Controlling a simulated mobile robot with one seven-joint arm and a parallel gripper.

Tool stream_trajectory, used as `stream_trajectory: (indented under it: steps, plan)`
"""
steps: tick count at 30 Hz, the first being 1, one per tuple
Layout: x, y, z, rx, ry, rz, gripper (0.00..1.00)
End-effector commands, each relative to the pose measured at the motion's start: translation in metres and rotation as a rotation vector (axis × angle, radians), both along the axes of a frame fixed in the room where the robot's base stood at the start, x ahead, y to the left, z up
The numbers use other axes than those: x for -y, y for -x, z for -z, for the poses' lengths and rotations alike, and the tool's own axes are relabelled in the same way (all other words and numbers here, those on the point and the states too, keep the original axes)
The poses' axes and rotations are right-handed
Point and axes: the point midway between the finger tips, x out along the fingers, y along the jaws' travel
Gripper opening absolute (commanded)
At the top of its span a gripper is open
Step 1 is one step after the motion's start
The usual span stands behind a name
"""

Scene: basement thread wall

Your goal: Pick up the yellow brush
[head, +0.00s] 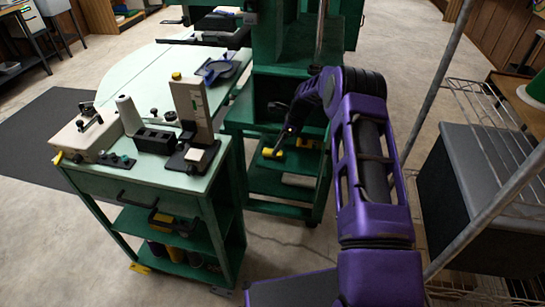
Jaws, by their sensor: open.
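A small yellow object (272,153), which looks like the yellow brush, lies on the upper shelf of the green machine stand (290,187) in the middle of the head view. It is too small to make out bristles. My gripper (281,143) reaches down from my purple arm, just above and beside the first yellow object. Its jaws are open and small in the picture. I cannot tell whether they touch or surround the object.
A green cart (170,195) stands to the left, with a white box (85,138), a height gauge (190,110) and other tools on top. A wire rack (470,110) with a dark box (490,180) stands close on the right. Floor shows between the cart and the rack.

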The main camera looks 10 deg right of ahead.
Motion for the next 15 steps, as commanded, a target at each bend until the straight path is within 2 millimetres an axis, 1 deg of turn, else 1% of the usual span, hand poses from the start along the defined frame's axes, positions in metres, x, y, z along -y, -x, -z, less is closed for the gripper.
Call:
stream_trajectory:
  steps: [5, 12, 15]
  plan:
    - [-0.005, -0.002, 0.011, 0.001, 0.0, -0.002, 0.75]
    - [-0.018, -0.008, 0.043, -0.001, 0.001, -0.002, 0.75]
    - [-0.021, -0.009, 0.051, 0.0, 0.0, -0.002, 0.75]
